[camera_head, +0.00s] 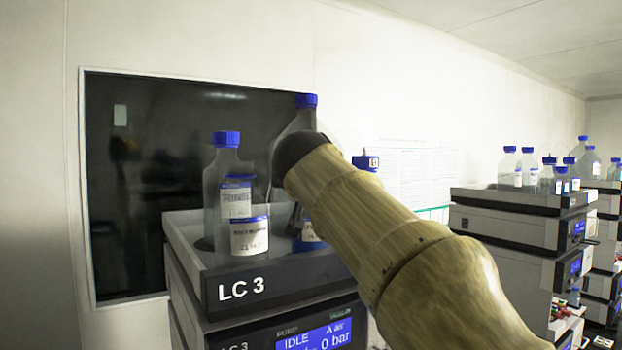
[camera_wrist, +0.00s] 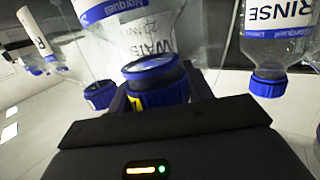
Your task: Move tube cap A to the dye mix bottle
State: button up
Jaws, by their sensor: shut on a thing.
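In the wrist view my gripper (camera_wrist: 158,98) is shut on a blue ribbed cap, which I take to be tube cap A (camera_wrist: 160,82); no letter on it is readable. In the head view my arm hides the gripper and cap. Several blue-capped bottles stand on the LC 3 tray, including a small front one (camera_head: 249,238). Their labels are too blurred there to pick out the dye mix bottle.
The LC 3 tray (camera_head: 232,290) has a raised rim and is crowded. A tall bottle (camera_head: 227,165) stands at its left. A "RINSE" bottle (camera_wrist: 275,45) is at the right in the wrist view. Other instrument stacks (camera_head: 505,227) with bottles stand at the right.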

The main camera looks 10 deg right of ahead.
jog(key=shift+w+f, duration=0.1)
jog(key=shift+f, duration=0.15)
dwell(0.4)
jog(key=o, duration=1)
jog(key=shift+o, duration=0.2)
jog(key=shift+b, duration=0.3)
jog(key=b+v, duration=0.6)
jog(key=v, duration=1.1)
jog(key=shift+s, duration=0.2)
